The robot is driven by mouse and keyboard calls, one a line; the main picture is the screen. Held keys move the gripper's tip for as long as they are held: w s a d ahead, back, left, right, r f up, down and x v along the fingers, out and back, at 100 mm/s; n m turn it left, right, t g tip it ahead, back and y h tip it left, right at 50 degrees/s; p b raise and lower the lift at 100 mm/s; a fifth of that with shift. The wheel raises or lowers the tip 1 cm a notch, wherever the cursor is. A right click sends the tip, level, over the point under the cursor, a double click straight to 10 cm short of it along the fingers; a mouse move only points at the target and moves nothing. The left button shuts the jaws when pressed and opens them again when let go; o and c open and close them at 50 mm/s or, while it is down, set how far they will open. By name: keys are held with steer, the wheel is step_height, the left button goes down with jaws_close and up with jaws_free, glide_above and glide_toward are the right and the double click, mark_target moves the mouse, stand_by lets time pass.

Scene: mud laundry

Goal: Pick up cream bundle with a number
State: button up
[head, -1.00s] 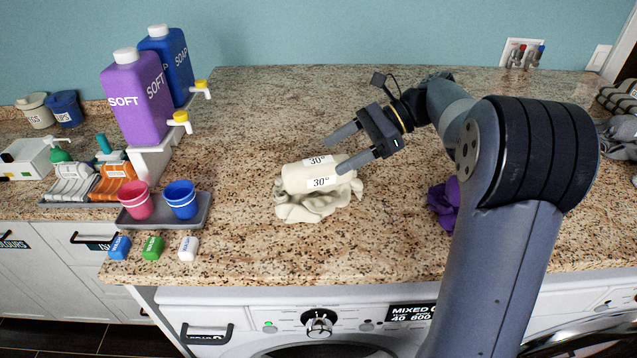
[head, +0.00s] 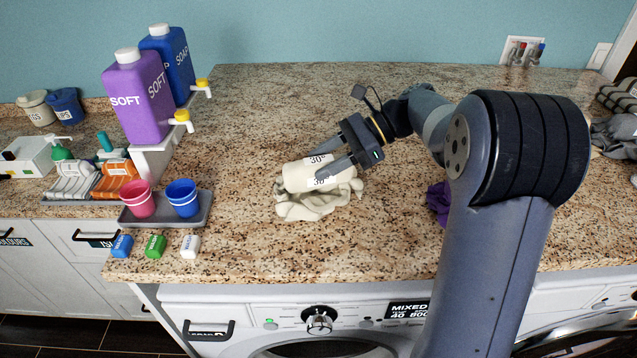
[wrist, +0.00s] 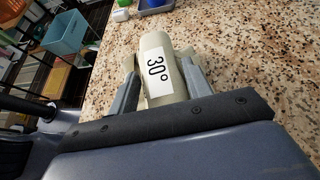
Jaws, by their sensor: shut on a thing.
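The cream bundle (head: 298,178) is a rolled cloth with white labels reading 30°. It lies on a crumpled cream cloth (head: 310,207) on the granite counter. My gripper (head: 322,164) reaches it from the upper right, with one finger on its far side and one on its near side. In the wrist view the bundle (wrist: 153,48) stands between the two fingers (wrist: 158,82), its 30° label facing the camera. The gripper is shut on the bundle. The bundle still rests low over the cloth, and its underside is hidden.
A grey tray (head: 150,221) with pink and blue cups stands to the left, with small blue, green and white blocks in front. Purple and blue bottles stand behind it. A purple cloth (head: 437,203) lies right, partly behind my arm. The counter behind the bundle is clear.

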steer(key=c, duration=0.6)
steer(key=shift+c, duration=0.2)
